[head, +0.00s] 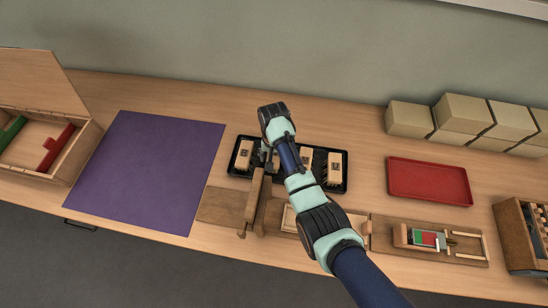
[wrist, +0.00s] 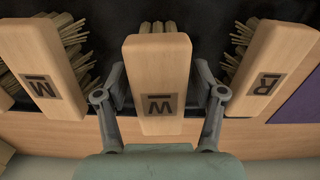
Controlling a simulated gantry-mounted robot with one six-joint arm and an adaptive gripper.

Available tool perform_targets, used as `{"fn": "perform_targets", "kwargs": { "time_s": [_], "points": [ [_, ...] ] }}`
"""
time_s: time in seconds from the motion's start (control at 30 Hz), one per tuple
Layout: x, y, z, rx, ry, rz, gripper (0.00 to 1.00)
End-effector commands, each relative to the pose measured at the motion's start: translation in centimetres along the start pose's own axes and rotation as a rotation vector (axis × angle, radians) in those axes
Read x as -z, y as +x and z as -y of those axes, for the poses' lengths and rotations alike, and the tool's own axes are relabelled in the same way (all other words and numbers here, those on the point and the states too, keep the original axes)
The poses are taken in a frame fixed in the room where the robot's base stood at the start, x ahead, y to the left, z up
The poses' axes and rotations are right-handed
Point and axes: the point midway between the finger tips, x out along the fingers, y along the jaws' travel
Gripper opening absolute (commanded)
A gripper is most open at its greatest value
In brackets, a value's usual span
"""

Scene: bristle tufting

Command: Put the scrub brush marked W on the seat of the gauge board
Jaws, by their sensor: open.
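The scrub brush marked W (wrist: 160,75) is a pale wooden block with bristles, centred in the wrist view. My gripper (wrist: 159,95) is open, with one finger on each side of this block and visible gaps between. In the head view my gripper (head: 267,156) is over the black tray (head: 346,174) and mostly hides this brush. A brush marked R (wrist: 272,65) and one marked M (wrist: 42,70) flank it. A wooden board with a red and green panel (head: 428,238) and pale rails, apparently the gauge board, lies at the right; its seat looks empty.
An upright wooden piece (head: 254,199) stands close in front of the tray. A purple mat (head: 150,170) lies left, beside an open wooden box (head: 62,165). A red tray (head: 429,181) and stacked cartons (head: 470,118) are at the right. Bare table shows between the trays.

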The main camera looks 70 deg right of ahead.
Motion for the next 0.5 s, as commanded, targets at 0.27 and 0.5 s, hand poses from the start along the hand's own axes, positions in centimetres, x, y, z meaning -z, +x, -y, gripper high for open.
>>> {"fn": "perform_targets", "kwargs": {
  "time_s": [0.27,0.5],
  "points": [
    [0.06,1.27,-0.05,0.001,0.001,-0.001,0.69],
    [0.06,1.25,-0.06,0.000,0.001,-0.001,0.30]
  ]
}}
